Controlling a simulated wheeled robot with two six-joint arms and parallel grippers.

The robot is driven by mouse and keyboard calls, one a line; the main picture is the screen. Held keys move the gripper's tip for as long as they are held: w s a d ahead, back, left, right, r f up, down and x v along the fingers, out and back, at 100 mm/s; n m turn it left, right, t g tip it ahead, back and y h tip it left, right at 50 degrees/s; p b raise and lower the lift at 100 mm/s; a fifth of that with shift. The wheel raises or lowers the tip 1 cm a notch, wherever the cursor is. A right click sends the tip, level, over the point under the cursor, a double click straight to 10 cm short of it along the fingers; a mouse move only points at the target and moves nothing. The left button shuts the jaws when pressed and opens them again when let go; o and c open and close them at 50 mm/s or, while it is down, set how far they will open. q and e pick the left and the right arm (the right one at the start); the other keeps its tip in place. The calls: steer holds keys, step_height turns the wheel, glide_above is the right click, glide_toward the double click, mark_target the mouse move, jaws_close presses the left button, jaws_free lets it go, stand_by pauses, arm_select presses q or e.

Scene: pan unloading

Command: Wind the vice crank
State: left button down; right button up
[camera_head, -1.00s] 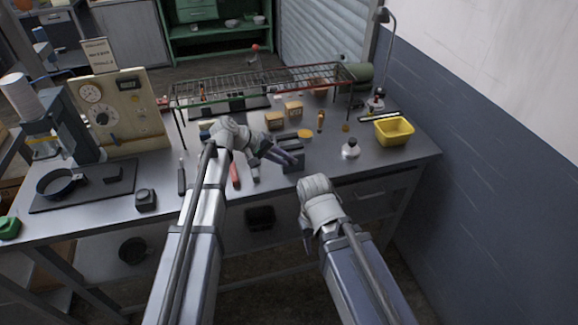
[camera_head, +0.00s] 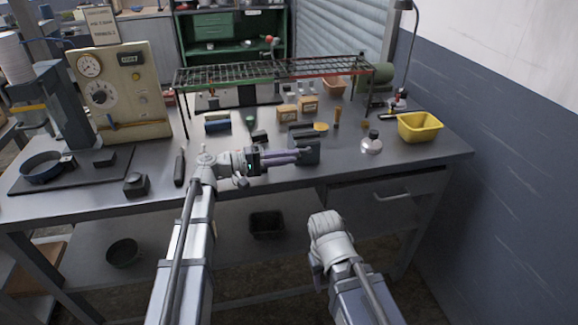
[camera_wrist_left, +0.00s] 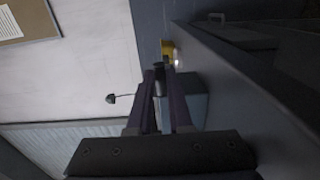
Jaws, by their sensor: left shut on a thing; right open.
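The vice (camera_head: 309,150) is a dark grey block near the front edge of the bench, and it shows as a grey-blue block in the left wrist view (camera_wrist_left: 196,98). My left gripper (camera_head: 300,156) reaches it from the left, its purple fingers level across its front. In the left wrist view the fingertips (camera_wrist_left: 159,78) are closed around a thin dark bar, which looks like the vice crank (camera_wrist_left: 158,88). The fingers hide most of the crank in the head view. My right gripper (camera_head: 318,277) hangs low in front of the bench, open and empty, away from the vice.
A wire rack (camera_head: 275,72) stands behind the vice, with small boxes (camera_head: 288,111) under it. A white flask (camera_head: 371,143) and a yellow bin (camera_head: 420,127) stand to the right. A black handled tool (camera_head: 180,167) lies left of my left wrist.

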arm_select(q)
steer(key=shift+f+b, duration=0.2)
steer(key=shift+b, duration=0.3)
steer(key=c, duration=0.8)
jaws_free()
steer(key=shift+c, duration=0.2)
steer(key=shift+a, duration=0.1)
steer(key=v, duration=0.7)
steer(key=shift+s+a+f, duration=0.15)
steer(key=shift+a+f, duration=0.05)
steer(key=shift+a, duration=0.1)
